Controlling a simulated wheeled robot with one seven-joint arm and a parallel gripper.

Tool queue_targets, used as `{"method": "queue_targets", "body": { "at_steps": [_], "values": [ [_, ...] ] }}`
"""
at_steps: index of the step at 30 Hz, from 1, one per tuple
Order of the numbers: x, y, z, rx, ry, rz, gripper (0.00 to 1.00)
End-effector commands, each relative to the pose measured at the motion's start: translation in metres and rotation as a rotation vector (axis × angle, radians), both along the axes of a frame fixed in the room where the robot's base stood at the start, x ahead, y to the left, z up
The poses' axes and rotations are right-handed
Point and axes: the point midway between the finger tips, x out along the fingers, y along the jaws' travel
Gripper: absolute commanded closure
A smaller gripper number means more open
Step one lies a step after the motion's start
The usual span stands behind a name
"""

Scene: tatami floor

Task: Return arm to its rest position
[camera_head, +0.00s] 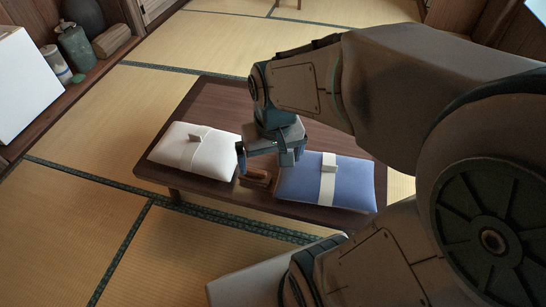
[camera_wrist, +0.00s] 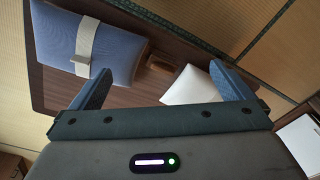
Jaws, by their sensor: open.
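My gripper (camera_head: 266,160) is over the low dark wooden table in the head view, with my arm reaching in from the right. In the wrist view its two blue fingers stand wide apart, and the gripper (camera_wrist: 160,70) is open with nothing between the fingers. A white cushion-like bundle (camera_head: 180,155) with a pale band lies on the table to its left. A blue bundle (camera_head: 355,180) with a white band lies to its right. A small brown wooden block (camera_head: 257,179) lies between them, partly hidden by the gripper. I cannot tell the exact height of the gripper above the table.
The low table (camera_head: 235,104) stands on tatami (camera_head: 80,225) with open floor on its left. A white box (camera_head: 22,85), a green jar (camera_head: 76,48) and other vessels stand along the left wall. My arm hides much of the right side.

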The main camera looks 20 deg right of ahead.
Motion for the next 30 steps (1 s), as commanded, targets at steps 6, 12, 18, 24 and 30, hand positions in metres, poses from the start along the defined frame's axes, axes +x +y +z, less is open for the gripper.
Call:
{"method": "queue_targets", "body": {
  "at_steps": [6,12,18,24,30],
  "values": [
    [-0.025,-0.001,0.007,-0.024,-0.015,0.067,0.00],
    [-0.026,-0.001,0.006,-0.026,-0.014,0.073,0.00],
    [-0.025,-0.001,0.014,-0.024,-0.016,0.070,0.00],
    [-0.020,0.000,0.065,-0.019,-0.032,0.059,0.00],
    [-0.020,-0.001,0.125,-0.019,-0.056,0.052,0.00]
  ]
}}
